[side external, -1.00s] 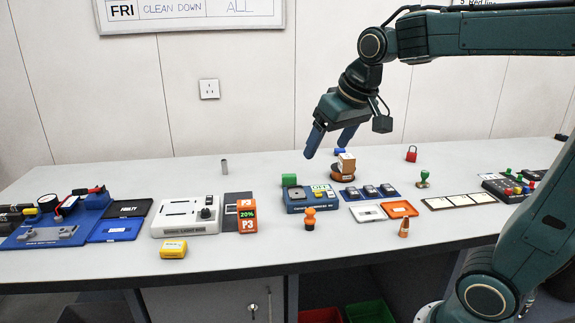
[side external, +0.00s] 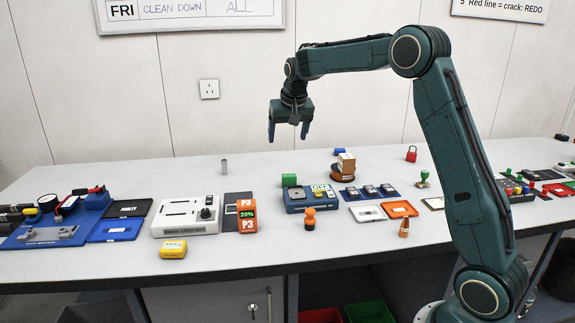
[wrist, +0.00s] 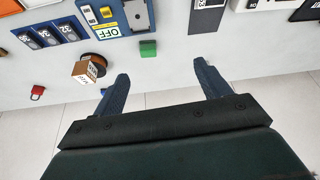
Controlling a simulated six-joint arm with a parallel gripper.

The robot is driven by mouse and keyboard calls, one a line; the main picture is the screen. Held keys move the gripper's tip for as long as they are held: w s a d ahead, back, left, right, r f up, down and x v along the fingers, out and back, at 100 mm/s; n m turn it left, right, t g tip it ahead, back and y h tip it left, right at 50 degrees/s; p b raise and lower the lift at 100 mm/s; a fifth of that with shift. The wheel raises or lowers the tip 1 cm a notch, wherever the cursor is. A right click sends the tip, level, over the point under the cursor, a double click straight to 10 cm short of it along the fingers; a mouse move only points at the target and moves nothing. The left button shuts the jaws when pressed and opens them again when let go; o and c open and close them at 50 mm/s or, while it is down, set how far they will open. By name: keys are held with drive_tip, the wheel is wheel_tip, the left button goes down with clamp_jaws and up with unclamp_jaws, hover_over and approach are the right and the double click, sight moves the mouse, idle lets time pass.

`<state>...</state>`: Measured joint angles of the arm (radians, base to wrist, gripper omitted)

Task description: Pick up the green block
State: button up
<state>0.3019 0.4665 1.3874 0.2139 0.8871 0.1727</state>
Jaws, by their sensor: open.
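The green block (side external: 289,180) sits on the table behind the blue device with a grey pad (side external: 297,199). In the wrist view the green block (wrist: 148,49) lies beyond my fingertips, at a height between the two fingers' lines, nearer the left one. My gripper (side external: 288,139) is open and empty, pointing down in the air above the block's part of the table. Its two blue fingers also show wide apart in the wrist view (wrist: 162,70). Nothing hides the block in either view.
An orange round base with a cardboard box (side external: 345,164) stands right of the block. A grey cylinder (side external: 224,166) stands to the left. The table between cylinder and block is clear.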

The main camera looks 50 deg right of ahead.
sight(290, 177)
drive_tip(key=w+d+f+m, duration=0.2)
drive_tip(key=w+d+f, duration=0.4)
drive_tip(key=d+f, duration=0.3)
drive_tip(key=shift+d+f+g+h, duration=0.3)
drive_tip(key=shift+d+f+h, duration=0.1)
drive_tip(key=shift+f, duration=0.45)
drive_tip(key=shift+x, duration=4.25)
drive_tip(key=shift+f, duration=0.15)
drive_tip(key=shift+x, duration=2.5)
drive_tip(key=shift+a, duration=0.15)
drive_tip(key=c, duration=1)
